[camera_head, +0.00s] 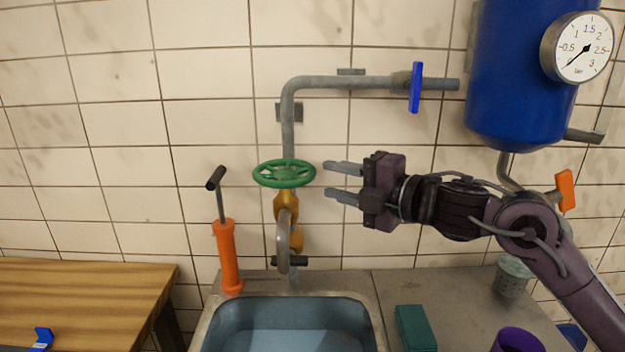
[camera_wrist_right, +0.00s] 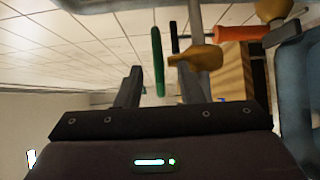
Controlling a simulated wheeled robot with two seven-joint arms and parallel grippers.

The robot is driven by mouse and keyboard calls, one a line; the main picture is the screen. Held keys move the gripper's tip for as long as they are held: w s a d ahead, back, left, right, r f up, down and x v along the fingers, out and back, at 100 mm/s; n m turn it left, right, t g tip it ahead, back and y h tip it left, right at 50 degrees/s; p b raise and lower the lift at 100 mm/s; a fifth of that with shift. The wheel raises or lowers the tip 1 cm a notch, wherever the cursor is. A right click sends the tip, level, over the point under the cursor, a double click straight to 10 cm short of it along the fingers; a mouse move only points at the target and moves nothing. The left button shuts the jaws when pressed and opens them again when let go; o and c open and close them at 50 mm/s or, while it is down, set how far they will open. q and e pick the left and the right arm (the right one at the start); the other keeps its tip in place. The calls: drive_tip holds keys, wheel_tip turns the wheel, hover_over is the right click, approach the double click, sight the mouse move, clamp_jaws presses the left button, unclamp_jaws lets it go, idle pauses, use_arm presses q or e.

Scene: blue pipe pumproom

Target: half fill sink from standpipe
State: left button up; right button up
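The standpipe (camera_head: 288,130) comes down the tiled wall to a green handwheel (camera_head: 284,174), a brass valve body and a curved grey spout (camera_head: 284,245) above the sink (camera_head: 210,335). A pale, flat surface that looks like water shows low in the basin, cut off by the picture's bottom edge. My right gripper (camera_head: 330,179) is open and empty, just right of the handwheel, fingers pointing left at it. In the right wrist view the handwheel (camera_wrist_right: 157,60) shows edge-on, in line with the gap between the fingers (camera_wrist_right: 160,78); contact cannot be told. My left gripper is not in view.
An orange hand pump (camera_head: 229,258) stands left of the spout. A blue lever (camera_head: 415,87) sits on the pipe near the blue tank (camera_head: 520,75) with its gauge (camera_head: 580,48). A green block (camera_head: 415,328), purple cup (camera_head: 518,342) and perforated grey cup (camera_head: 513,278) stand on the counter.

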sight(285, 173)
drive_tip(key=p+x, duration=0.2)
drive_tip(key=x, duration=0.5)
drive_tip(key=shift+a+r, duration=0.1)
drive_tip(key=shift+a, duration=0.05)
clamp_jaws()
